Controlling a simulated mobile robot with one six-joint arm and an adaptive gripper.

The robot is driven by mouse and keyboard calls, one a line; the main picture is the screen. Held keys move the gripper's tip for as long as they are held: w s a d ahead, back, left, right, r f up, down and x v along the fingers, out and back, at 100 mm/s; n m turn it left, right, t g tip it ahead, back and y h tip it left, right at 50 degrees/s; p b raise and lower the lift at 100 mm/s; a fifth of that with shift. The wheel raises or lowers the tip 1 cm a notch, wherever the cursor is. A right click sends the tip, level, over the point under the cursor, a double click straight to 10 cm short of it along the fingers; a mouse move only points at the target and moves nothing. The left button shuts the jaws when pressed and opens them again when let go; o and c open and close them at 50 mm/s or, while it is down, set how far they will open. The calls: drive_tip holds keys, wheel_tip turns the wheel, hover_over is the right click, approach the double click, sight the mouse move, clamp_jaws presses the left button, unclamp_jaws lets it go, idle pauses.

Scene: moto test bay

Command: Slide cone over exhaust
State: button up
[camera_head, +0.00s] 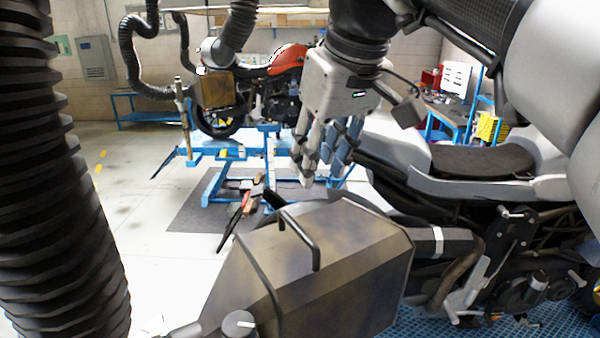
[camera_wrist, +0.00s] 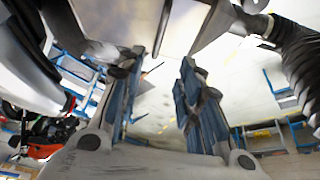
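The cone (camera_head: 345,270) is a large grey-brown metal hood in the lower middle of the head view, with a black bar handle (camera_head: 302,240) on top. Its wide end faces right, toward the motorcycle's exhaust (camera_head: 445,243). The exhaust meets the cone's right edge in the picture; I cannot tell whether it is inside or behind that edge. My gripper (camera_head: 320,178) is above and beyond the handle in the picture, fingers pointing down. In the wrist view my gripper (camera_wrist: 155,80) has its fingers apart with nothing held between them.
A thick black ribbed hose (camera_head: 60,190) fills the left side. The motorcycle's seat (camera_head: 470,160) and body stand at right on a blue platform (camera_head: 540,318). An orange motorcycle (camera_head: 285,60) is behind on a blue lift. Open floor (camera_head: 150,215) lies at left.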

sight(299, 226)
drive_tip(key=b+x, duration=0.1)
drive_tip(key=x, duration=1.5)
drive_tip(key=shift+f, duration=0.15)
drive_tip(key=shift+w, duration=0.1)
drive_tip(key=shift+c, duration=0.4)
clamp_jaws()
